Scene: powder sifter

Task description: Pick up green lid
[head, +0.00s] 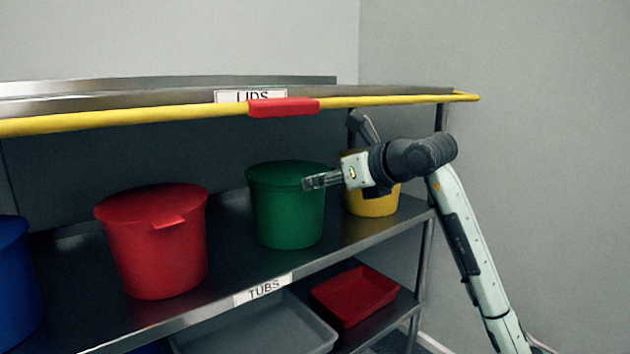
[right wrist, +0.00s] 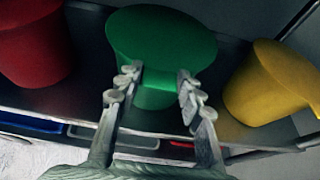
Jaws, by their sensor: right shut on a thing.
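The green lid (head: 283,173) sits on top of the green tub (head: 290,222) on the shelf, and looks level and in contact with the rim. In the right wrist view the round green lid (right wrist: 160,35) has a tab at its near edge. My right gripper (head: 308,183) reaches in from the right at the lid's front edge. In the right wrist view the fingers of my right gripper (right wrist: 157,82) are shut on the lid's tab, one on each side. Part of the tub is hidden under the lid there. My left gripper is not in view.
A red lidded tub (head: 155,255) stands to the left and a yellow tub (head: 374,203) to the right, partly behind my gripper. A yellow rail (head: 380,101) with a red piece (head: 283,107) runs above. Below are a red tray (head: 355,295) and a grey tray (head: 255,330).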

